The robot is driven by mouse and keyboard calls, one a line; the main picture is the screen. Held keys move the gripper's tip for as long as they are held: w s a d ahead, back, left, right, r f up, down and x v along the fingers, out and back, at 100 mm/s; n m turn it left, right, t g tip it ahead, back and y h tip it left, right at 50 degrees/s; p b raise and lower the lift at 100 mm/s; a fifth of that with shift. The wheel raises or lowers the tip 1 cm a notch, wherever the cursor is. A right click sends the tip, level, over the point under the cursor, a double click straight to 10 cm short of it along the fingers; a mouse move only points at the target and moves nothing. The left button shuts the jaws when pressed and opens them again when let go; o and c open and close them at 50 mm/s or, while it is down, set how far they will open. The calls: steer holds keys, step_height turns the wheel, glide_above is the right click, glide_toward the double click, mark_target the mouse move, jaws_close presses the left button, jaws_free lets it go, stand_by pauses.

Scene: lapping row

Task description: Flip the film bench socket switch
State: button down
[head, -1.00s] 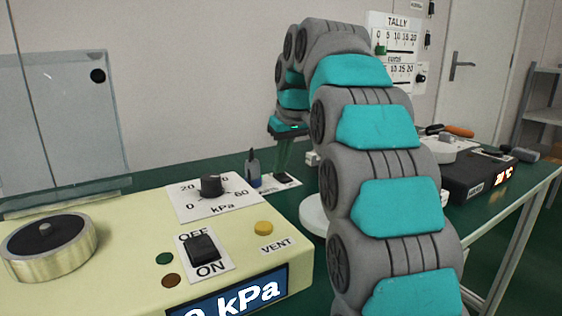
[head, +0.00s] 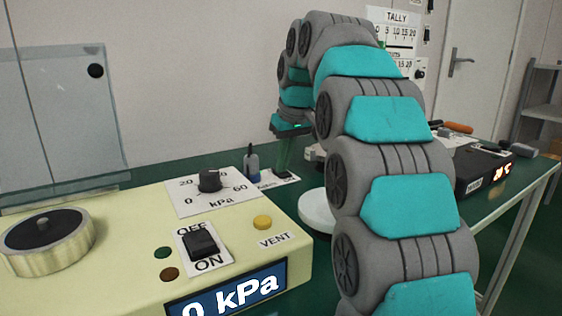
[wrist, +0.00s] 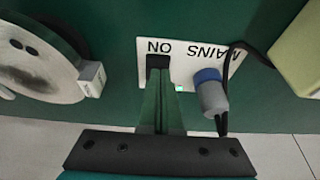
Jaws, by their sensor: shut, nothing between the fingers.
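The socket is a white plate (wrist: 187,62) lettered ON and MAINS, upside down in the wrist view. It also shows in the head view (head: 290,180), partly behind my gripper. Its black switch (wrist: 158,61) sits by the ON lettering. A small green light (wrist: 179,88) glows on the plate. A grey and blue plug (wrist: 211,92) with a black cable stands in the socket. My gripper (wrist: 159,78) is shut and empty, its green fingertips right at the switch; I cannot tell whether they touch it. In the head view my gripper (head: 284,170) points down at the plate.
A cream kPa unit (head: 130,205) with an OFF/ON rocker (head: 202,243) stands at the front left. A white film reel (wrist: 35,65) lies left of the socket in the wrist view. A dark box (head: 485,172) with a lit display stands at right.

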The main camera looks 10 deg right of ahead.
mark_target(285, 175)
steer(key=p+v, duration=0.1)
steer(key=v, duration=0.1)
steer(key=w+p+v, duration=0.1)
steer(key=p+v, duration=0.1)
steer(key=v, duration=0.1)
steer(key=shift+a+r, duration=0.15)
steer(key=shift+r, duration=0.2)
steer(key=a+p+v, duration=0.1)
steer(key=p+v, duration=0.3)
steer(key=v, duration=0.4)
steer(key=shift+s+d+r, duration=0.2)
steer(key=shift+s+d, duration=0.1)
steer(key=shift+d, duration=0.3)
steer(key=shift+p, duration=0.3)
